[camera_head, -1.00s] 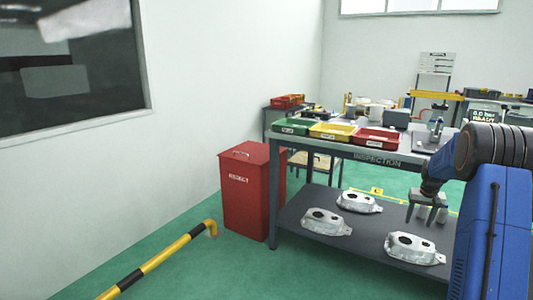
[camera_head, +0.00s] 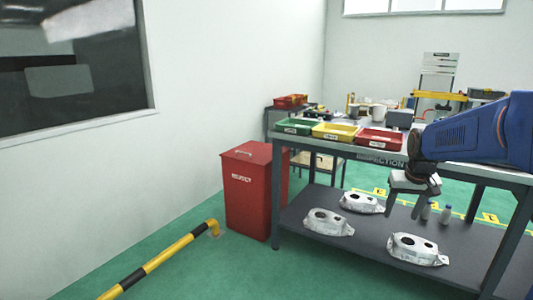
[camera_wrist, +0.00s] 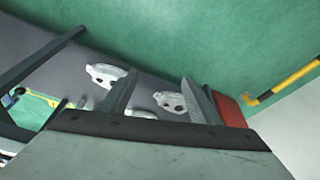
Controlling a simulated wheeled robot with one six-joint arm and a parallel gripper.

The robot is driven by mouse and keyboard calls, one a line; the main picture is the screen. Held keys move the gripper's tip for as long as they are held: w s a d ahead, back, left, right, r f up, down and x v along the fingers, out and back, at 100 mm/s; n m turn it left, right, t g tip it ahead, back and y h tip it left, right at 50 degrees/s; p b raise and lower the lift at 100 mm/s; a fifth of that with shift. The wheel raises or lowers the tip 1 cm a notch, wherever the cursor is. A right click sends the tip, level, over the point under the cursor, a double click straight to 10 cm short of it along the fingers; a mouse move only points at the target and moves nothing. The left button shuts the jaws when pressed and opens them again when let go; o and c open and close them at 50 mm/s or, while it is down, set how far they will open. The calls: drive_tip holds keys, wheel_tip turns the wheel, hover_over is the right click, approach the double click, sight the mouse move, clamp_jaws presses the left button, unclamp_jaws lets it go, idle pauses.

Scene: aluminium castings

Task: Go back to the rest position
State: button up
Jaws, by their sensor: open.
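My gripper (camera_head: 403,205) hangs from my blue arm at the right of the head view, in front of the inspection table. Its two fingers (camera_wrist: 160,98) are apart and empty in the wrist view. Three grey castings lie on the table's lower shelf: one at the back (camera_head: 362,203), one at the left (camera_head: 328,223) and one at the front (camera_head: 417,250). In the wrist view, castings show near and between the fingers (camera_wrist: 170,102), partly hidden by them.
The inspection table (camera_head: 378,158) carries a green tray (camera_head: 293,126), a yellow tray (camera_head: 336,131) and a red tray (camera_head: 380,139). A red reject bin (camera_head: 252,190) stands at its left. A yellow-black rail (camera_head: 160,258) runs along the floor.

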drive_tip(key=s+a+f, duration=0.1)
drive_tip(key=s+a, duration=0.3)
drive_tip(key=s, duration=0.6)
drive_tip(key=s+a+f+n+t, duration=0.1)
drive_tip(key=s+a, duration=0.4)
drive_tip(key=s, duration=0.5)
drive_tip(key=s+a+f+n, duration=0.1)
drive_tip(key=s+a, duration=0.3)
drive_tip(key=s, duration=0.6)
drive_tip(key=shift+s+a+f+t+y, duration=0.2)
drive_tip(key=shift+s+t+y, duration=0.1)
drive_tip(key=shift+y, duration=0.1)
drive_tip(key=shift+c, duration=0.4)
